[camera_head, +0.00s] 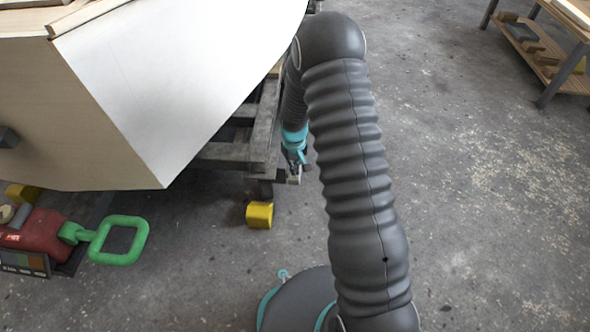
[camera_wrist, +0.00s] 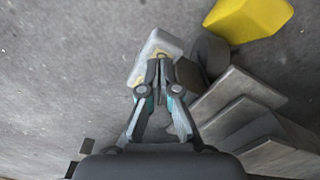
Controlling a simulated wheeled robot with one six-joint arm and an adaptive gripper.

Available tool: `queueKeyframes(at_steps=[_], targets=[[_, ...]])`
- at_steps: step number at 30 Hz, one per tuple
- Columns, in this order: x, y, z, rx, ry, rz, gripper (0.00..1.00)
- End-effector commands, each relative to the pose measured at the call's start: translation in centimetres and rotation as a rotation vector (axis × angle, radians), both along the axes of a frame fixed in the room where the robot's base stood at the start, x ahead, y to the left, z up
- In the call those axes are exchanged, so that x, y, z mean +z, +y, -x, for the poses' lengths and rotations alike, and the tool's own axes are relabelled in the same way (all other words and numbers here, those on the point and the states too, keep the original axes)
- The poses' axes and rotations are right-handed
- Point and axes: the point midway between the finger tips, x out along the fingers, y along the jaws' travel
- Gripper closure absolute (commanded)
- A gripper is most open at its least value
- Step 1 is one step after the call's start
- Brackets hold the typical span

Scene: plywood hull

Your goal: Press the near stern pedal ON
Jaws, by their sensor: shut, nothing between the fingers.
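My gripper (camera_wrist: 160,62) is shut and empty, its fingertips pointing down toward a small pale block with yellowish worn patches (camera_wrist: 163,40) in the wrist view. This block looks like the near stern pedal. The fingertips overlap the block's near part in the picture; I cannot tell whether they touch it. In the head view my gripper (camera_head: 297,160) is low beside the dark trestle, and the pale block (camera_head: 294,179) shows small just below it. No on or off mark is readable on the block.
A yellow block (camera_head: 260,214) lies on the floor close by and shows in the wrist view (camera_wrist: 248,18). The dark trestle (camera_head: 235,153) carries the white-sided hull (camera_head: 170,90). A red machine with a green handle (camera_head: 118,240) stands at left.

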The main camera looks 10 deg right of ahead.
Motion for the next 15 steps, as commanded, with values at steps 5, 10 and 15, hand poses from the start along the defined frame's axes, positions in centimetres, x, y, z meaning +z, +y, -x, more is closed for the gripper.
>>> queueKeyframes(at_steps=[5, 10, 15], targets=[[-0.26, 0.0, -0.01, 0.0, 0.0, 0.0, 1.0], [-0.48, 0.0, -0.01, 0.0, 0.0, 0.0, 1.0], [-0.7, 0.0, -0.01, 0.0, 0.0, 0.0, 1.0]])
